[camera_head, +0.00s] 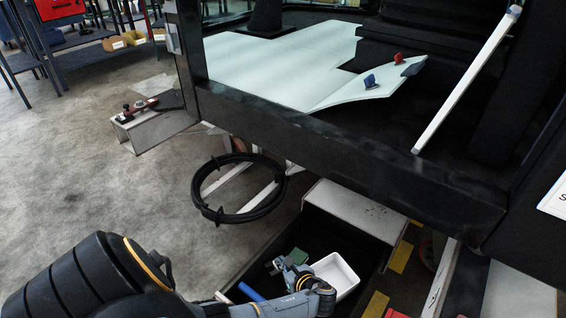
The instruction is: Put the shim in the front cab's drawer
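An open drawer-like dark box (318,231) with a white front piece (357,210) sits below the black cab frame. A white tray (341,273), a small green piece (297,256) and a blue rod (250,292) show in or over it. My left arm comes in from the lower left, and its gripper (283,266) is over the box, beside the white tray. The fingers are small and partly hidden by the wrist, so I cannot tell whether they are open or hold anything. I cannot pick out the shim for sure. My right gripper is not in view.
A black ring-shaped hose (238,188) sits left of the box. The cab's black sill (330,150) runs above it. A pale panel (285,65) with red and blue knobs lies inside the cab. A white box (152,125) stands on the floor; open floor (90,190) lies left.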

